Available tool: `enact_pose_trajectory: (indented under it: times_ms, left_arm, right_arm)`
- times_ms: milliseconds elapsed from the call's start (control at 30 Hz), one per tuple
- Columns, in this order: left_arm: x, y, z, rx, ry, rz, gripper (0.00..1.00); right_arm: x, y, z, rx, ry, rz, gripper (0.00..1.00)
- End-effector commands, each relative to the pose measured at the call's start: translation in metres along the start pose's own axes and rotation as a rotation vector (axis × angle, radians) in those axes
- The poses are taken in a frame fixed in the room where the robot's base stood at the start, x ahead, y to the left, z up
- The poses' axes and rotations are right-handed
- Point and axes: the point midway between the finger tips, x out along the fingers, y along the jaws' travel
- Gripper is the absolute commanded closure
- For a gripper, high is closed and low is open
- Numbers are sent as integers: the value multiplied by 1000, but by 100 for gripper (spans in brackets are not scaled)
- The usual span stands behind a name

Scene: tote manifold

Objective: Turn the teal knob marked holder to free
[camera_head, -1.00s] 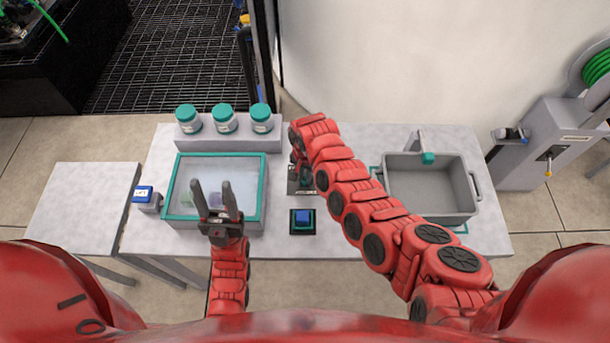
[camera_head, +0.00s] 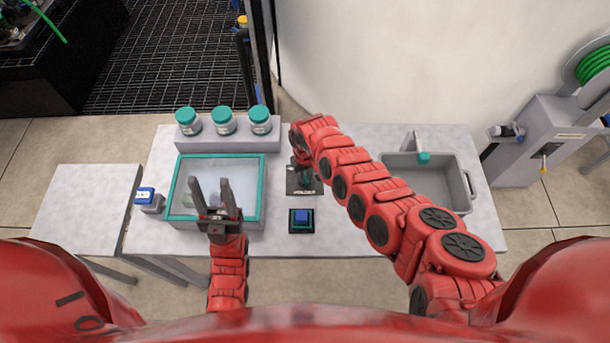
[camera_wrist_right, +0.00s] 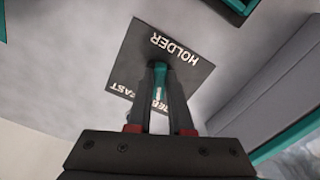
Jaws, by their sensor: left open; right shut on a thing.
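The teal knob (camera_wrist_right: 160,80) stands on a dark plate marked HOLDER (camera_wrist_right: 180,52) in the right wrist view. The plate also bears lettering that ends in "AST" and a partly covered word by the fingers. My right gripper (camera_wrist_right: 162,85) is shut on the knob, one finger on each side. In the head view the plate (camera_head: 302,187) lies in the middle of the table, and my right arm reaches over and partly hides the knob. My left gripper (camera_head: 216,190) is open and empty above the clear-lidded box with a teal rim (camera_head: 265,178).
Three teal-capped jars (camera_head: 223,121) stand on a grey block at the back. A blue button (camera_head: 302,217) is in front of the plate. A blue-topped device (camera_head: 146,196) is at the left.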

Motion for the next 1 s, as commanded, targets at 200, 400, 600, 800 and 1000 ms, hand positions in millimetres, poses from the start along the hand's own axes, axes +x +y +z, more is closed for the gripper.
enact_pose_trajectory:
  times_ms: [200,400,600,800,1000]
  left_arm:
    - [0,0,0,0,0,0,50]
    - [0,0,0,0,0,0,50]
    - [0,0,0,0,0,0,50]
    - [0,0,0,0,0,0,50]
    - [0,0,0,0,0,0,50]
  right_arm:
    - [-1,2,-1,-122,2,3,100]
    - [-1,3,-2,-184,4,2,100]
    - [-2,3,-2,-209,5,3,100]
    - [-2,3,-2,-211,5,3,100]
    - [-2,3,-2,-211,5,3,74]
